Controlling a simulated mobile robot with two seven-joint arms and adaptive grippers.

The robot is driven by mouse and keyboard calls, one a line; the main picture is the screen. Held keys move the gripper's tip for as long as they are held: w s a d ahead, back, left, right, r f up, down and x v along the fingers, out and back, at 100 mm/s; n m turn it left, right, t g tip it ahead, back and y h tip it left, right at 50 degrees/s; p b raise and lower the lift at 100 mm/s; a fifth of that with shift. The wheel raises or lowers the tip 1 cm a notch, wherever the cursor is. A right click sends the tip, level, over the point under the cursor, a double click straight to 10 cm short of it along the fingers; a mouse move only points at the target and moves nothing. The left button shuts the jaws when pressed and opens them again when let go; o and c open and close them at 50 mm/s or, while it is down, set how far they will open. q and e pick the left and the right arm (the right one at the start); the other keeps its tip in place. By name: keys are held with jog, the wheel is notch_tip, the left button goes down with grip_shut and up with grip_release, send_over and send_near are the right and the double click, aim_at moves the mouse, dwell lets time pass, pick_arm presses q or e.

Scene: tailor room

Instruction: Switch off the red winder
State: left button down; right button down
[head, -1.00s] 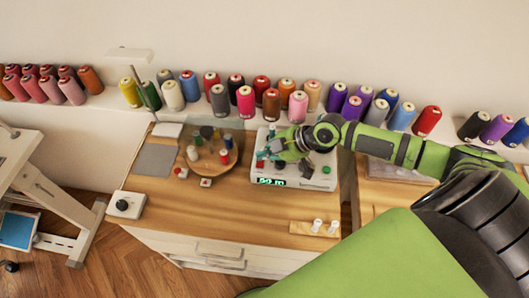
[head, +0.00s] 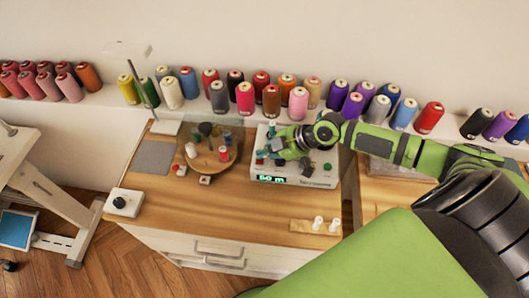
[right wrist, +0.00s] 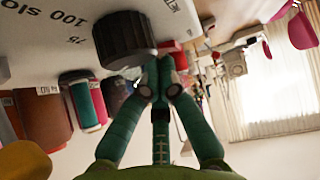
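The winder (head: 322,180) is a white box on the wooden bench, with a green-lit display (head: 272,179) at its lower left and a green button (head: 327,167) on its right. I cannot make out a red body on it. My right gripper (head: 268,157) is over the left part of the winder and hides some of its top. In the right wrist view, the fingertips of the right gripper (right wrist: 162,68) are together, close to a black knob (right wrist: 123,37) on a white panel (right wrist: 50,25) with printed numbers. Contact with the knob is unclear. My left gripper is out of view.
A round wooden stand (head: 207,167) with several small spools is left of the winder. A small white box with a black knob (head: 122,203) sits at the bench's left corner. Thread cones line the shelf behind.

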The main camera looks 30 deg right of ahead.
jog(key=shift+s+a, duration=0.1)
jog(key=shift+s+a+p, duration=0.2)
jog(key=shift+s+p, duration=0.1)
jog(key=shift+p, duration=0.2)
jog(key=shift+s+a+f, duration=0.1)
jog(key=shift+s+a, duration=0.15)
jog(key=shift+s, duration=0.1)
jog(key=v, duration=1.2)
jog(key=shift+d, duration=0.1)
